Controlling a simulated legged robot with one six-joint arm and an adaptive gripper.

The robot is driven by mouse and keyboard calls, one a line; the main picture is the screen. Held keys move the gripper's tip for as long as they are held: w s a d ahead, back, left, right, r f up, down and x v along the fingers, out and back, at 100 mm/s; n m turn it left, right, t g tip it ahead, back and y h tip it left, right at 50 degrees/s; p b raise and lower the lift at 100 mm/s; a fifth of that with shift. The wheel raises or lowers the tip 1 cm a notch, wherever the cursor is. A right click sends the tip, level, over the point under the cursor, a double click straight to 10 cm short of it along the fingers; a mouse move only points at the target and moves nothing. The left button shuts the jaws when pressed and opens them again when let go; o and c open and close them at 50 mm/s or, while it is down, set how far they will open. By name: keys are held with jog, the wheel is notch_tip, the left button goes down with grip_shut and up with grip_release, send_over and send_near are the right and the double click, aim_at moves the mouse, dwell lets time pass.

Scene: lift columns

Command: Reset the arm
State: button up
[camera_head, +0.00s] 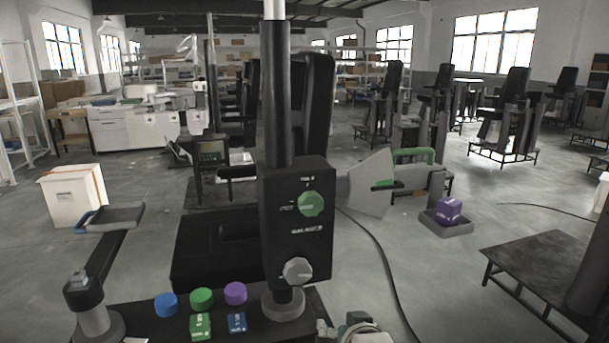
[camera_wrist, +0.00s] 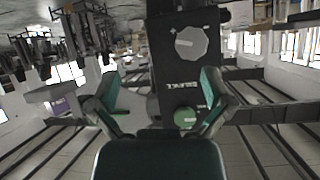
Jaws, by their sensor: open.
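My gripper (camera_wrist: 160,92) is in the wrist view with its two dark green fingers spread apart and nothing between them. Behind the fingers is a black control box with a grey knob (camera_wrist: 191,43) and a green knob (camera_wrist: 185,117); the picture is upside down. In the head view the black control box (camera_head: 290,245) is on a vertical column, with its green knob (camera_head: 310,204) above its grey knob (camera_head: 298,270). Part of my arm shows at the bottom edge, right of the column's foot. I cannot tell the gap between fingers and box.
Blue (camera_head: 165,304), green (camera_head: 202,298) and purple (camera_head: 235,292) round pieces stand on the black base, with a green block (camera_head: 200,326) and a blue block (camera_head: 237,322). A white box (camera_head: 72,196) stands left.

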jog(key=s+d+g+h, duration=0.1)
jog(key=s+d+g, duration=0.2)
jog(key=s, duration=0.5)
jog(key=s+d+r+g+h, duration=0.1)
jog(key=s+d+g, duration=0.2)
jog(key=s, duration=0.6)
jog(key=shift+s+d+r+m, duration=0.25)
jog(key=shift+d+m, duration=0.15)
jog(key=shift+d, duration=0.8)
jog(key=shift+w, duration=0.1)
dwell(3.1)
